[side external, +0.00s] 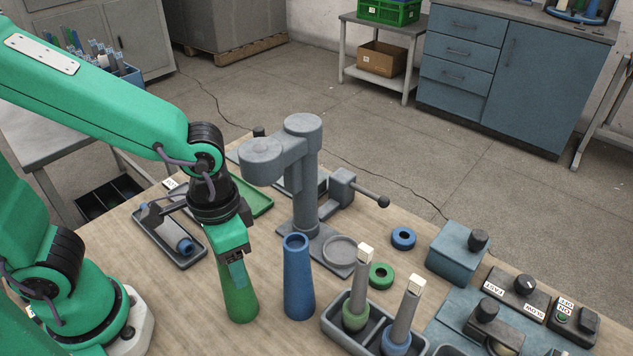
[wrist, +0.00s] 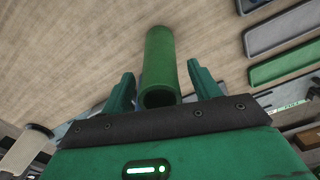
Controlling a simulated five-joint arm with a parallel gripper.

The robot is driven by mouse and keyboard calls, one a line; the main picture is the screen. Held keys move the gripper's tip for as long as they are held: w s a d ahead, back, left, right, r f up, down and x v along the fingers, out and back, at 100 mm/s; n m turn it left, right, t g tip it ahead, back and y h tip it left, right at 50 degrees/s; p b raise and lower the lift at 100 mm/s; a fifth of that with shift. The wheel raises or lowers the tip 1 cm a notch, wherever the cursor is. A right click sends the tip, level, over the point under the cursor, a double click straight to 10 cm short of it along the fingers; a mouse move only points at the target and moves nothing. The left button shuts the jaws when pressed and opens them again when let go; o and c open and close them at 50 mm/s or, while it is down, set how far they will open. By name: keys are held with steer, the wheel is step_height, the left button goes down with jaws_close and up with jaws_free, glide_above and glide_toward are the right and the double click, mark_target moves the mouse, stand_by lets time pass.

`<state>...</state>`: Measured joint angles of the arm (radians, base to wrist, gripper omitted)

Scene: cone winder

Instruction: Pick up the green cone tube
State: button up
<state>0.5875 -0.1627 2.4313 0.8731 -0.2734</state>
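The green cone tube (side external: 239,302) stands upright on the wooden bench, left of a blue cone tube (side external: 298,280). My gripper (side external: 238,273) points down at its upper end and hides its top in the side view. In the wrist view the green cone tube (wrist: 159,65) lies between the two green fingers of my gripper (wrist: 161,78), its open end towards the palm. The fingers are apart, with a narrow gap showing on each side of the tube.
A grey winder post with an arm (side external: 303,180) stands just behind the tubes. A dark rack (side external: 340,335) with two upright spindles is at front right. A tray with a blue-ended roll (side external: 165,240) lies left. Green (side external: 381,275) and blue rings (side external: 403,238) lie right.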

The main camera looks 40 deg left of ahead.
steer(key=c, duration=0.9)
steer(key=shift+r, duration=0.1)
steer(key=shift+r, duration=0.65)
step_height(320, 180, up, 3)
steer(key=shift+f, duration=0.1)
steer(key=s+d+r, duration=0.1)
steer(key=s+r, duration=0.1)
steer(key=s, duration=0.1)
steer(key=s+d+r, duration=0.2)
steer(key=s, duration=0.2)
steer(key=s+d+r, duration=0.2)
steer(key=s, duration=0.1)
steer(key=shift+s+r, duration=0.25)
steer(key=shift+r, duration=0.2)
